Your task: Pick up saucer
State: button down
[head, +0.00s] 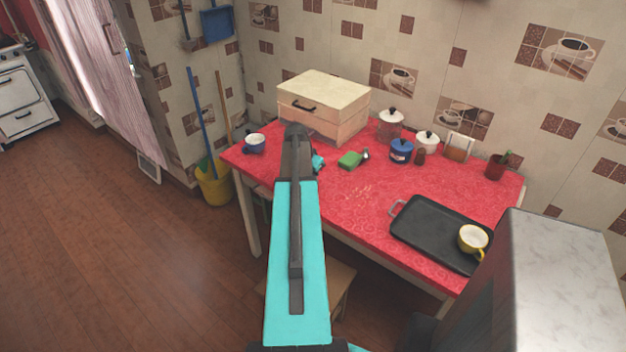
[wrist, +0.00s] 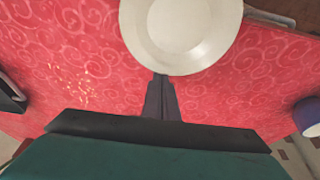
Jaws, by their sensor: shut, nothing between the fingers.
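A pale, round saucer (wrist: 181,30) lies on the red patterned oilcloth at the top of the wrist view, its upper edge cut off by the frame. My gripper (wrist: 161,80) is shut and empty, its two dark fingers together. In the wrist view the fingertips meet the saucer's near rim; I cannot tell whether they touch it. In the head view I cannot see the saucer, and my arm covers part of the table. A small teal part of my arm's end shows beside the arm there; the fingers are hidden.
The red table (head: 365,200) holds a wooden box (head: 325,103) at the back, a blue-and-white cup (head: 255,143) at the left, a green sponge (head: 350,160), and lidded pots including a blue one (head: 401,151). A black tray (head: 425,228) with a yellow cup (head: 473,240) is at the right.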

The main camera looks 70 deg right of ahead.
jog(key=shift+r, duration=0.1)
jog(key=p+v, duration=0.4)
jog(key=v, duration=0.5)
jog(key=shift+a+r, duration=0.2)
jog(key=shift+r, duration=0.15)
